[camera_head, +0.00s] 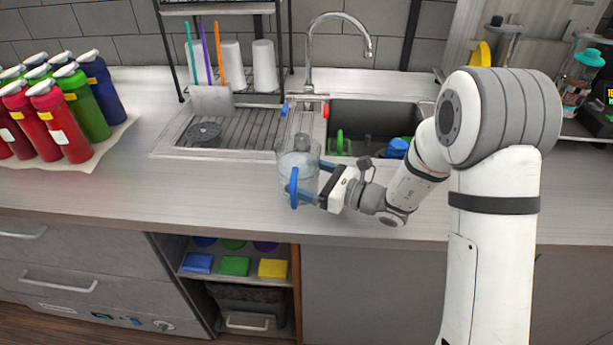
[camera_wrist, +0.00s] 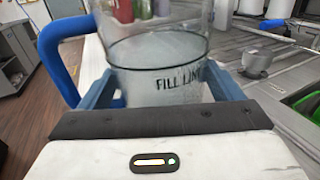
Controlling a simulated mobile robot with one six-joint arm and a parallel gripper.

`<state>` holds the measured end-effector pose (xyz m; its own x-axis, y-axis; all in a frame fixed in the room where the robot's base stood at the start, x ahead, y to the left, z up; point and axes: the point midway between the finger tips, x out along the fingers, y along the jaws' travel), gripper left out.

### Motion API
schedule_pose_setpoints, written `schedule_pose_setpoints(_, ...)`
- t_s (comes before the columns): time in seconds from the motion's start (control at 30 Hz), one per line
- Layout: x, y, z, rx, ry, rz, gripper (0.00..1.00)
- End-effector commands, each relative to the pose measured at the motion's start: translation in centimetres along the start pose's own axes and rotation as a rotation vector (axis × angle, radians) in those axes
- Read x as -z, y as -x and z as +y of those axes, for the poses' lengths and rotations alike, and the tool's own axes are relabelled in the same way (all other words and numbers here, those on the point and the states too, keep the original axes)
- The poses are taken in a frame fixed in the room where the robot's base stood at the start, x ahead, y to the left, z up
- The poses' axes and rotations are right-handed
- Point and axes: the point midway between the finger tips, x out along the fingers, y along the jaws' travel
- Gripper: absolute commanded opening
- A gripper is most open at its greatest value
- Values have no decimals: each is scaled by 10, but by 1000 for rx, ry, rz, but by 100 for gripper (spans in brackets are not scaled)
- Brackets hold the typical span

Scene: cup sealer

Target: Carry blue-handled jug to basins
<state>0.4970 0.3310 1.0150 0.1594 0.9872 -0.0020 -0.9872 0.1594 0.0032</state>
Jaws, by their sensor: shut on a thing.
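The clear jug (camera_head: 297,165) with a blue handle (camera_head: 293,188) is in front of the sink in the head view. My gripper (camera_head: 312,186) is shut on the jug's body from the right. In the wrist view the jug (camera_wrist: 160,62) stands upright between my two blue fingers, with "FILL LINE" lettering on its wall and its blue handle (camera_wrist: 55,60) at the left. Whether the jug touches the counter is unclear. The sink has a dark basin (camera_head: 370,125) behind my gripper and a ribbed drainer side (camera_head: 225,128) to its left, with a small round strainer (camera_head: 204,132).
A curved tap (camera_head: 335,35) rises behind the sink. A black rack (camera_head: 215,9) stands behind the drainer, holding cups and coloured-handled tools. Several red, green and blue bottles (camera_head: 70,125) crowd the left counter. Green and blue items lie in the basin. The front-left counter (camera_head: 150,195) is clear.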

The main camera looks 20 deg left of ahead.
Motion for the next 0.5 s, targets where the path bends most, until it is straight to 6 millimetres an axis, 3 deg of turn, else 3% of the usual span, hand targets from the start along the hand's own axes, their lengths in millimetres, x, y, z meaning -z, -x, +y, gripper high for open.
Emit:
schedule_pose_setpoints(0.37,3,-1,0,-1,3,-4,37)
schedule_pose_setpoints(0.4,3,0,0,-1,1,-1,89)
schedule_pose_setpoints(0.5,2,-1,0,-1,1,-1,97)
